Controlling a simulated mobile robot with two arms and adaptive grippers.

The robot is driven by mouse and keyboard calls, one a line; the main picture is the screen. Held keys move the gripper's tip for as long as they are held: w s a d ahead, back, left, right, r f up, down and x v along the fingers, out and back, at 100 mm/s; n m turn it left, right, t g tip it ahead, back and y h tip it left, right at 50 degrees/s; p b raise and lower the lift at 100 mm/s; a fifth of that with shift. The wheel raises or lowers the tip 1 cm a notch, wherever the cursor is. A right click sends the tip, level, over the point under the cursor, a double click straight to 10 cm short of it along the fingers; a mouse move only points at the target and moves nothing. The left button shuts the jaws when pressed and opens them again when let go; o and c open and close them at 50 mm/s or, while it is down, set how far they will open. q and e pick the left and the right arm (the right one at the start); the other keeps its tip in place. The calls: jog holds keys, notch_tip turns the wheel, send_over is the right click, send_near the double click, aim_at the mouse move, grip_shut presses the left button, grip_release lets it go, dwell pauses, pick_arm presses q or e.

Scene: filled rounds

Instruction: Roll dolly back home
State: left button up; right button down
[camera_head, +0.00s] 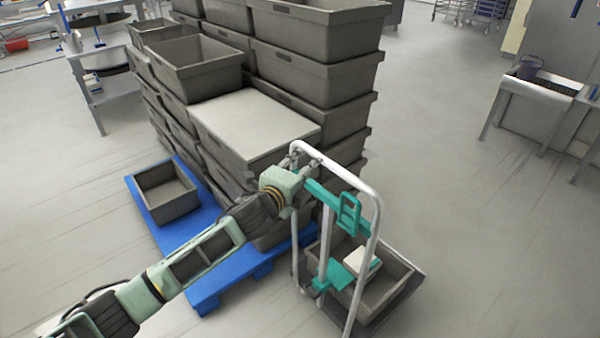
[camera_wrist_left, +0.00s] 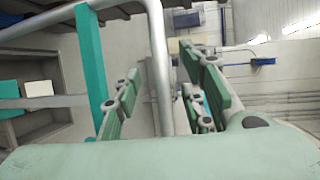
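The dolly (camera_head: 372,200) stands right of the stacked bins, with a silver tubular handle frame and teal parts. It also shows in the left wrist view (camera_wrist_left: 160,75). A dark grey bin (camera_head: 400,290) sits low at the dolly, with a pale box (camera_head: 362,262) and a teal piece at it. My left gripper (camera_head: 312,162) is at the upper left of the handle frame. In the left wrist view its fingers (camera_wrist_left: 165,95) stand apart, one each side of the silver tube, with gaps visible. My right gripper is not in view.
A blue pallet (camera_head: 205,290) with tall stacks of grey bins (camera_head: 315,80) stands close left of the dolly. A single small bin (camera_head: 166,192) sits on its left part. A grey table (camera_head: 540,90) stands at the right. The floor right of the dolly is clear.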

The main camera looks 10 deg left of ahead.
pick_arm(q)
jog(key=shift+v, duration=1.3)
jog(key=shift+f, duration=0.1)
jog(key=s+a+f+n+g+y, duration=0.1)
jog(key=s+a+f+n+g, duration=0.2)
jog(key=f, duration=0.8)
jog(key=s+a+f+n+g+y, duration=0.1)
jog(key=s+a+f+n, duration=0.25)
jog(key=f, duration=0.75)
jog(key=s+a+f+n+g+y, duration=0.1)
jog(key=s+a+f+n, duration=0.2)
jog(key=f, duration=0.8)
jog(key=s+a+f+n+g+y, duration=0.1)
jog(key=s+f+n+g, duration=0.3)
jog(key=s+f, duration=1.45)
jog(key=s+f+n+g, duration=0.2)
jog(key=s+f+n, duration=0.1)
jog(key=s, duration=1.3)
jog(key=s+d+f+n+g, duration=0.1)
jog(key=s+f+n+g, duration=0.2)
jog(key=s, duration=1.3)
notch_tip(320, 180, down, 3)
jog(key=shift+s+r, duration=0.15)
jog(key=shift+s, duration=0.25)
jog(key=shift+d, duration=0.1)
